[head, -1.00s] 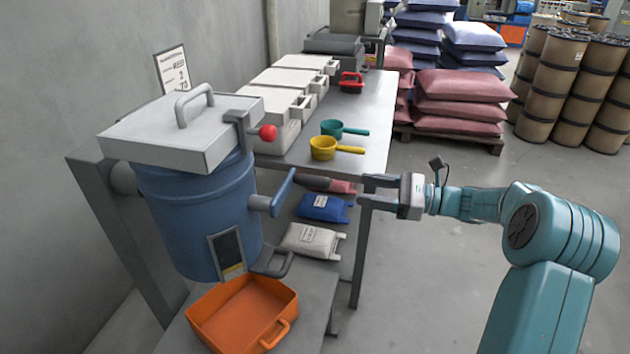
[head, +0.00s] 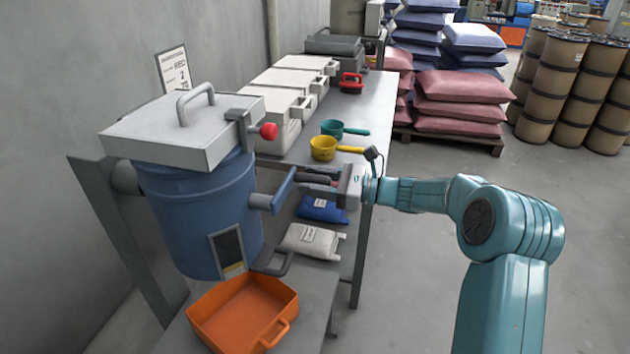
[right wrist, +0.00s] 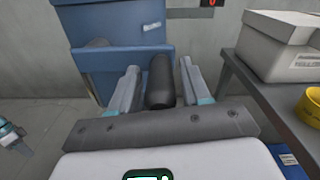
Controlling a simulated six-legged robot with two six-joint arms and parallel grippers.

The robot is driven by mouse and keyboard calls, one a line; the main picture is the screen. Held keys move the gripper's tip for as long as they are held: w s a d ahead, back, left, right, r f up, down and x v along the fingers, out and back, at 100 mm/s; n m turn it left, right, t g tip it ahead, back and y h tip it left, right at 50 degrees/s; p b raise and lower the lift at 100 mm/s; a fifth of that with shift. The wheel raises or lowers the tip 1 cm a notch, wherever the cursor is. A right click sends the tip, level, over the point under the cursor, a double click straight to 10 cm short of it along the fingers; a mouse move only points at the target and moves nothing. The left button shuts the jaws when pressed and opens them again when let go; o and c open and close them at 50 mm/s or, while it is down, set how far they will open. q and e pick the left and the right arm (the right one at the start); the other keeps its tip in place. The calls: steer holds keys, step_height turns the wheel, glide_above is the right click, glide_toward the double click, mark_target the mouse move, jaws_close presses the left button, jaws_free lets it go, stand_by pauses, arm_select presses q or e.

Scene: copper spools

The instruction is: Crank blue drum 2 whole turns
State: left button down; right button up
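The blue drum (head: 195,210) hangs upright in a grey frame, with a grey lid clamped on top. Its crank has a blue arm (head: 282,190) on the drum's right side and a dark grip (head: 313,178) pointing right. My right gripper (head: 328,181) is at this grip. In the right wrist view the dark grip (right wrist: 160,82) lies between the two fingers of my right gripper (right wrist: 158,85), with gaps showing on both sides. The fingers are open around it. My left gripper is not seen in the head view.
An orange tray (head: 220,325) sits below the drum. A grey table (head: 376,120) behind the crank holds white boxes, a yellow scoop (head: 322,148) and a green scoop (head: 331,129). Bags lie on its lower shelf. The floor (head: 410,300) to the right is clear.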

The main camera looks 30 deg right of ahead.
jaws_close()
